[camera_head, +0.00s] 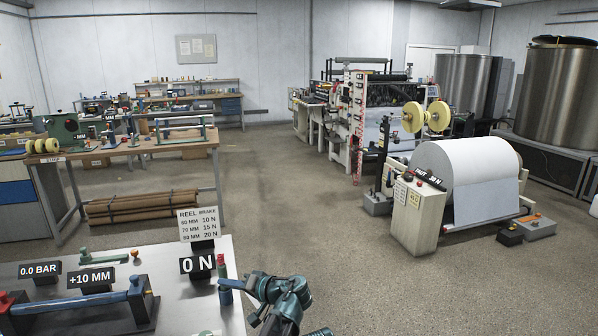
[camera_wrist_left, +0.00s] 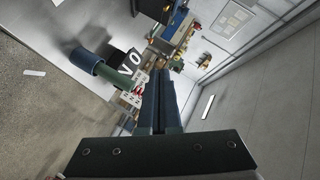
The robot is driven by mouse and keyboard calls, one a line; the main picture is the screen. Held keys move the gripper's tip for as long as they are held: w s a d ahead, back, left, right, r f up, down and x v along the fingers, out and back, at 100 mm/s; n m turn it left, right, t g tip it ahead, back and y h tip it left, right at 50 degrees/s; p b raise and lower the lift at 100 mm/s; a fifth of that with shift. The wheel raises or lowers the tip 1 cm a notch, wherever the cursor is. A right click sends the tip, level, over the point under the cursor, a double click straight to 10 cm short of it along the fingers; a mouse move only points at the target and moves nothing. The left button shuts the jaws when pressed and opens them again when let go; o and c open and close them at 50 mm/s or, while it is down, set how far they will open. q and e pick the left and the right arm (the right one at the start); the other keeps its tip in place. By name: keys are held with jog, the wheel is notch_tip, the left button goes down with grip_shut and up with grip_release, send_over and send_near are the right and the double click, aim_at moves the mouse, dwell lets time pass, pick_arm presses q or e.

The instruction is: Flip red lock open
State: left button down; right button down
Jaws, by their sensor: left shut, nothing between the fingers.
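One is a red piece (camera_head: 4,298) at the left end of a long blue roller (camera_head: 80,304), cut by the picture edge. The other is a red knob (camera_head: 221,260) above a blue cylinder (camera_head: 225,291) at the table's right edge. I cannot tell which is the lock, or its position. My left gripper (camera_head: 257,284) is just right of the blue cylinder, shut and empty. In the left wrist view its fingers (camera_wrist_left: 160,98) are together, with the blue cylinder (camera_wrist_left: 86,60) beyond them to the left. The right gripper is not in view.
The light table (camera_head: 200,318) carries displays reading 0 N (camera_head: 197,265), +10 MM (camera_head: 91,280) and 0.0 BAR (camera_head: 40,270). A reel brake sign (camera_head: 198,224) stands behind. Open floor (camera_head: 370,290) lies right, before a large white roll (camera_head: 480,175).

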pick_arm(q)
jog(key=s+a+f+g+h, duration=0.1)
jog(key=s+f, duration=0.2)
jog(key=s+a+f+g+h, duration=0.1)
jog(key=s+f+h, duration=0.1)
jog(key=s+f, duration=0.1)
jog(key=s+a+f+g+h, duration=0.2)
jog(key=s+f, duration=0.1)
jog(key=f, duration=0.1)
jog(key=shift+s+f, duration=0.15)
jog(key=shift+f, duration=0.25)
jog(key=s+d+f+g+h, duration=0.2)
jog(key=s+d+f+h, duration=0.35)
jog(key=s+h, duration=0.35)
jog(key=s+d+r+m+y+p, duration=0.1)
jog(key=s+d+r+m+p, duration=0.1)
jog(key=s+d+r+p, duration=0.1)
jog(key=s+d+r+m+g+y+p, duration=0.1)
jog(key=s+d+r+m+p, duration=0.1)
jog(key=d+r+p, duration=0.4)
jog(key=shift+s+d+r+m, duration=0.3)
jog(key=shift+s+d, duration=0.5)
jog(key=shift+d, duration=0.4)
jog(key=shift+w, duration=0.1)
